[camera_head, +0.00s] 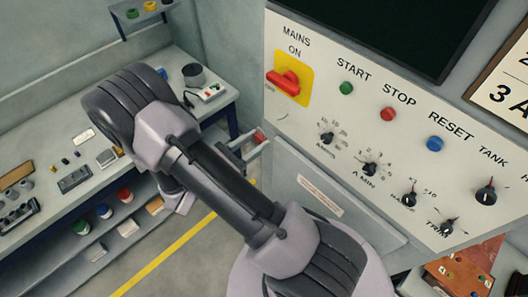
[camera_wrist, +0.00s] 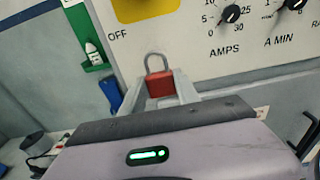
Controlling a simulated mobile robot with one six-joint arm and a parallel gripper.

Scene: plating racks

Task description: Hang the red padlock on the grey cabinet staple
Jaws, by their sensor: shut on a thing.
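The red padlock (camera_wrist: 161,84) is upright in the wrist view, its grey shackle up. My gripper (camera_wrist: 162,97) is shut on its body, one finger on each side. In the head view, the red padlock (camera_head: 260,136) shows small beyond my arm, in front of the panel's lower left edge. My gripper (camera_head: 247,148) is partly hidden by my arm there. A grey cabinet front (camera_head: 285,165) with a white label lies below the control panel. I cannot make out the staple in either view.
The control panel (camera_head: 315,110) carries a red mains switch (camera_head: 288,82), buttons and several knobs. A workbench (camera_head: 60,125) with small parts stands at the left, with pots on a shelf below. In the wrist view, a small green shelf (camera_wrist: 92,67) holds a white bottle (camera_wrist: 93,53).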

